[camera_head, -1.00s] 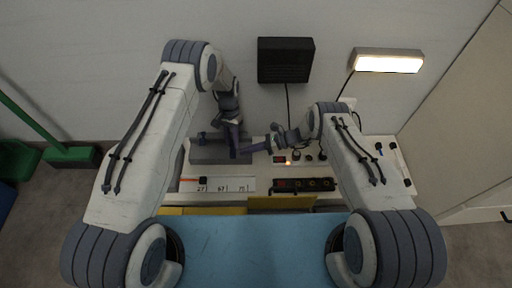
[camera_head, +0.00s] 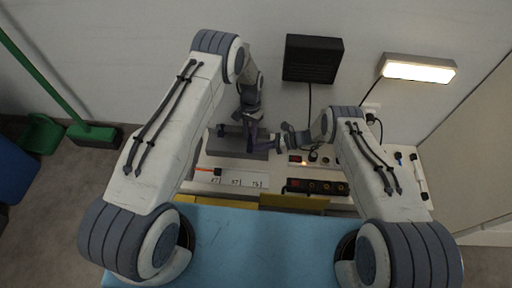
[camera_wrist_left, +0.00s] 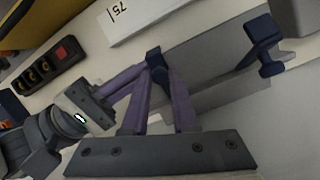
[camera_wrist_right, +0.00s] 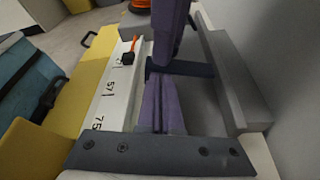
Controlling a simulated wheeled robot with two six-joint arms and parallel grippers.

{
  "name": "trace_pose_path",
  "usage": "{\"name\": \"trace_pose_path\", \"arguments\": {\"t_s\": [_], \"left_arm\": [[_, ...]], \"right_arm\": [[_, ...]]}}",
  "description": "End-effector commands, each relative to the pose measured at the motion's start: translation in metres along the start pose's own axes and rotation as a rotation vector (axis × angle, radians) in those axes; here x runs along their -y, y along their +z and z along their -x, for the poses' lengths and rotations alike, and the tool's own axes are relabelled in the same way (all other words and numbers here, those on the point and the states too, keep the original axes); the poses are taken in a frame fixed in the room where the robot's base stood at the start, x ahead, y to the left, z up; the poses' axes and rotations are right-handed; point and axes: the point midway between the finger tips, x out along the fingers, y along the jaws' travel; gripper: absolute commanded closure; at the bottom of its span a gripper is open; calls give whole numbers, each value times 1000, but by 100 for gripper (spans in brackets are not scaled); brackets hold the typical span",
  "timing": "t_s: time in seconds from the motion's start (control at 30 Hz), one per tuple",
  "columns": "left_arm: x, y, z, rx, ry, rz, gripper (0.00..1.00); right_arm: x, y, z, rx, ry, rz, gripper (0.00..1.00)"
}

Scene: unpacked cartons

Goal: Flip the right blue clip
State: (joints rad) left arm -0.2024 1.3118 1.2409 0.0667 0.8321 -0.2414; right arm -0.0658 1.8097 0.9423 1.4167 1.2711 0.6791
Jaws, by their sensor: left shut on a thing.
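A grey block (camera_head: 230,142) stands at the back of the bench and carries two dark blue clips. The right blue clip (camera_wrist_left: 156,60) is between the purple fingertips of my left gripper (camera_wrist_left: 158,82), which is shut on it. The left blue clip (camera_wrist_left: 262,35) stands free; it also shows in the head view (camera_head: 221,130). My right gripper (camera_wrist_right: 158,90) has its fingers together, with tips close beside the right clip's dark bar (camera_wrist_right: 180,68). I cannot tell whether they touch it. In the head view, both grippers meet over the block's right side and hide the right clip.
A black socket panel (camera_head: 316,187) is to the right. Yellow bins (camera_head: 292,202) stand before the bench. A black box (camera_head: 313,58) and a lit lamp (camera_head: 420,68) are on the wall.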

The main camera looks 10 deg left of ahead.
Motion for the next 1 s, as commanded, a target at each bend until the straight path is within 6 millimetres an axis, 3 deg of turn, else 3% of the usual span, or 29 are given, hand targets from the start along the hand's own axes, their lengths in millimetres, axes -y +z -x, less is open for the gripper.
{"name": "trace_pose_path", "arguments": {"t_s": [0.03, 0.07, 0.13, 0.57, 1.0], "left_arm": [[0, 1, -3, 2, -1, 0, 100], [0, 1, -3, 2, -1, 0, 70], [0, 1, -3, 2, 0, 0, 44], [0, 0, 6, 0, 0, 0, 44], [0, 0, 92, -2, 0, 0, 44]], "right_arm": [[4, 11, 2, 18, -4, 13, 100], [5, 11, 2, 18, -4, 14, 100], [5, 11, 2, 18, -5, 14, 100], [3, 8, 2, 13, -3, 9, 100], [3, 6, 1, 10, -2, 7, 100]]}}
